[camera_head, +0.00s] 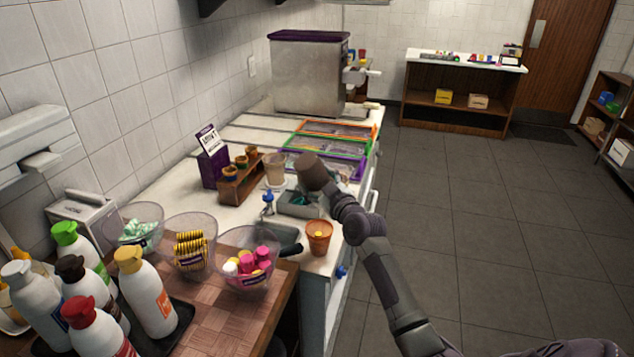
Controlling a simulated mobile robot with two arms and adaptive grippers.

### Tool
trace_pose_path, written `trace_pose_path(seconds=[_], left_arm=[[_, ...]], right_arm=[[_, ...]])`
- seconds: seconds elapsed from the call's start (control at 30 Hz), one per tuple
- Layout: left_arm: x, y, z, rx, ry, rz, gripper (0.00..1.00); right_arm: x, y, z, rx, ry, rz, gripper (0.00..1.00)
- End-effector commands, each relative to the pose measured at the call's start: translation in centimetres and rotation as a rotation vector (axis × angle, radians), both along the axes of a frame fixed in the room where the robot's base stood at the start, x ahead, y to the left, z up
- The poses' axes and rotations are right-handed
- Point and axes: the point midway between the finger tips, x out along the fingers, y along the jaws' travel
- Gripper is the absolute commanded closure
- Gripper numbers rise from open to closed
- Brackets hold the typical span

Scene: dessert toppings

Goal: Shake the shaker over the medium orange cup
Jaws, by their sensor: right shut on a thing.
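The orange cup (319,238) stands upright on the white counter near its front edge, with something yellow-orange inside. My right arm reaches in from the lower right. My right gripper (292,178) is beyond the cup and higher in the picture, over the counter by the sink. It is shut on a pale tan, cup-shaped container (274,166), which seems to be the shaker. The wrist hides most of the fingers. The container looks roughly upright and apart from the orange cup. My left gripper is not in view.
Topping trays (325,150) lie beyond. The floor at right is clear.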

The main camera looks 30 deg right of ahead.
Motion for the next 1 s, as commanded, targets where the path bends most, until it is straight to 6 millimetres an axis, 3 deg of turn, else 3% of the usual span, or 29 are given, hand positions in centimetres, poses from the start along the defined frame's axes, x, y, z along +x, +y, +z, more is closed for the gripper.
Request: trace_pose_path(seconds=[0.37,0.43,1.0], left_arm=[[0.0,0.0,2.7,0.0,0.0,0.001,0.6],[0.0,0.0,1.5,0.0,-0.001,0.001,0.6],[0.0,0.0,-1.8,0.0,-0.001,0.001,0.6]], right_arm=[[0.0,0.0,3.2,-0.003,-0.003,0.0,0.78],[0.0,0.0,1.8,-0.003,-0.001,0.0,0.78],[0.0,0.0,-2.2,-0.003,-0.001,0.0,0.78]])
